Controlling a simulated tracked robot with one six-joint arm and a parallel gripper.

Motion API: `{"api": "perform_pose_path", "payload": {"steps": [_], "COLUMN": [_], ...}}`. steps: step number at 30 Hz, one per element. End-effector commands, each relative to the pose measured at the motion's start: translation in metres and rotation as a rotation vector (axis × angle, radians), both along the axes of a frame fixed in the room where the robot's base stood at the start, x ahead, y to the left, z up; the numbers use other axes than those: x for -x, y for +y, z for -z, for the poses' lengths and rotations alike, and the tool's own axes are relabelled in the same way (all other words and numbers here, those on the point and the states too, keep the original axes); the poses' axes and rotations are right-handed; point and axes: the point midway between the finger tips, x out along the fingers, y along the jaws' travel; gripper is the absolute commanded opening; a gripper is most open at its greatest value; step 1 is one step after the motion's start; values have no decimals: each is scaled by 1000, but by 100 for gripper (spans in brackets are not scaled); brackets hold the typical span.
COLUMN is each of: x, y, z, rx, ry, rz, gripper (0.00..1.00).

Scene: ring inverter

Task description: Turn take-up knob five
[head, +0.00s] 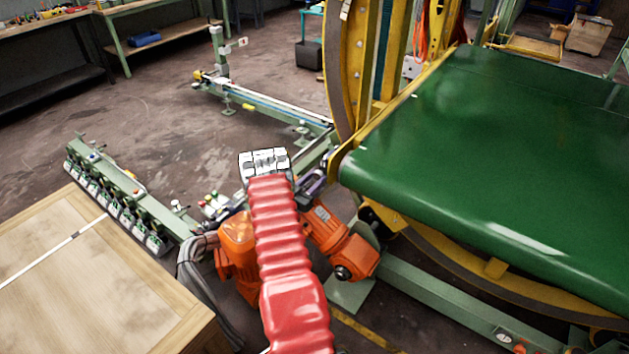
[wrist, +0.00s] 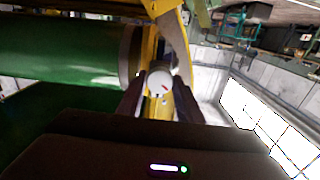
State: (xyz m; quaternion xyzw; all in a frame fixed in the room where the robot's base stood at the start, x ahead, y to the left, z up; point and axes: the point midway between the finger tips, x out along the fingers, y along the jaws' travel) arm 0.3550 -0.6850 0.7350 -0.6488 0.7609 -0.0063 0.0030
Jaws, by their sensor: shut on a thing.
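In the wrist view a small round white knob (wrist: 157,84) with a red mark on its face sits between the two dark fingers of my gripper (wrist: 160,80). The fingers touch it from left and right, and my gripper is shut on it. A yellow frame part (wrist: 152,52) stands right behind the knob. No number shows on the knob, so I cannot tell which one it is. In the head view I cannot make out the knob or the fingertips clearly.
A green belt (head: 490,150) on a yellow frame (head: 344,60) fills the right side of the head view. A green rail with several units (head: 118,200) stands at left, beside a wooden table (head: 90,290). Open floor (head: 150,100) lies behind the rail.

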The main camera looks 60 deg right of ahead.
Motion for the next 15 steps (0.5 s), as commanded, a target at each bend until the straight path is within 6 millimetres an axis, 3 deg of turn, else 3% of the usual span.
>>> {"api": "perform_pose_path", "payload": {"steps": [15], "x": [-1], "y": [1], "z": [5], "rx": [-2], "ry": [-52], "rz": [-4], "gripper": [10]}}
